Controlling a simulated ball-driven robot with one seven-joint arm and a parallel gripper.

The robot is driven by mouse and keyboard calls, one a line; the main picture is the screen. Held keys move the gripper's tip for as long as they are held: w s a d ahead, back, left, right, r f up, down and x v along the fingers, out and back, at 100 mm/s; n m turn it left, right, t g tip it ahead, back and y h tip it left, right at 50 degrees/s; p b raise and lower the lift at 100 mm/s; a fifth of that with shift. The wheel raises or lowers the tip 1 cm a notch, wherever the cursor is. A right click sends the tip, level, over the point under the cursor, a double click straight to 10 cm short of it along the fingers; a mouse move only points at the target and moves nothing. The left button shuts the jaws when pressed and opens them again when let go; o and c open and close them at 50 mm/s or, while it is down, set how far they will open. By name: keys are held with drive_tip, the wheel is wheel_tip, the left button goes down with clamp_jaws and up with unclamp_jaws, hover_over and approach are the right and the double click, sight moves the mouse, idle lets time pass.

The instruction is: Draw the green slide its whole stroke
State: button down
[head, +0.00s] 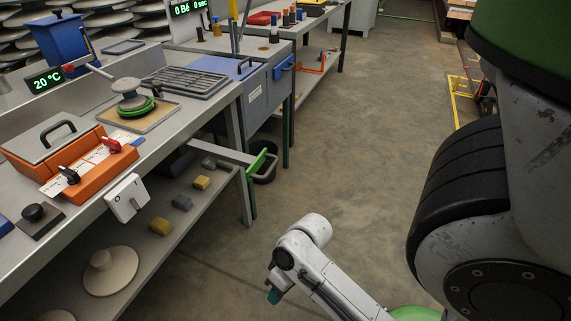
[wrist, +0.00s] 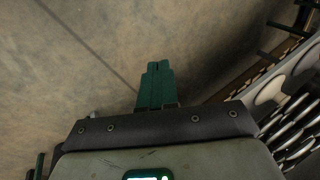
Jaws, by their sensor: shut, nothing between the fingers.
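A grey bar (head: 222,152) juts out from the front of the left workbench, with a green end piece (head: 258,161) like a handle at its outer end; this looks like the green slide. How far it is drawn I cannot tell. My gripper (head: 274,296) is low over the floor at the bottom middle of the head view, nearer me than the slide and apart from it. In the wrist view the two green fingers of my gripper (wrist: 155,70) are together, with nothing between them. The slide cannot be made out clearly in the wrist view.
The workbench (head: 205,112) carries an orange box (head: 85,165) with knobs, and an insulator on a tray (head: 140,116). A white box (head: 127,197) hangs from its front edge. Yellow and grey blocks lie on the lower shelf. The floor (head: 345,150) right of the bench is clear.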

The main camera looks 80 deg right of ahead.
sight(213, 148)
drive_tip(key=s+d+r+m+t+h+p, duration=0.2)
drive_tip(key=s+d+r+m+t+p, duration=0.3)
drive_tip(key=r, duration=0.4)
drive_tip(key=s+d+r+m+t+h+p, duration=0.3)
drive_tip(key=d+r+m+p, duration=0.25)
drive_tip(key=r+p, duration=0.2)
drive_tip(key=s+d+r+m+t+h+p, duration=0.2)
drive_tip(key=s+d+r+m+t+p, duration=0.3)
drive_tip(key=r, duration=0.4)
drive_tip(key=w+d+f, duration=0.1)
drive_tip(key=w+d, duration=0.1)
drive_tip(key=w, duration=0.5)
drive_tip(key=w+d+f+g, duration=0.1)
drive_tip(key=w+d, duration=0.1)
drive_tip(key=w, duration=0.5)
drive_tip(key=shift+w+f+n+p, duration=0.15)
drive_tip(key=shift+f+n+p, duration=0.2)
drive_tip(key=shift+n, duration=0.1)
drive_tip(key=shift+d+r, duration=0.1)
drive_tip(key=r+x, duration=0.1)
drive_tip(key=x, duration=0.5)
drive_tip(key=r+b+x, duration=0.1)
drive_tip(key=x, duration=0.5)
drive_tip(key=r+x, duration=0.1)
drive_tip(key=x, duration=0.6)
drive_tip(key=shift+w, duration=0.3)
drive_tip(key=shift+w+r, duration=0.2)
drive_tip(key=shift+w, duration=0.1)
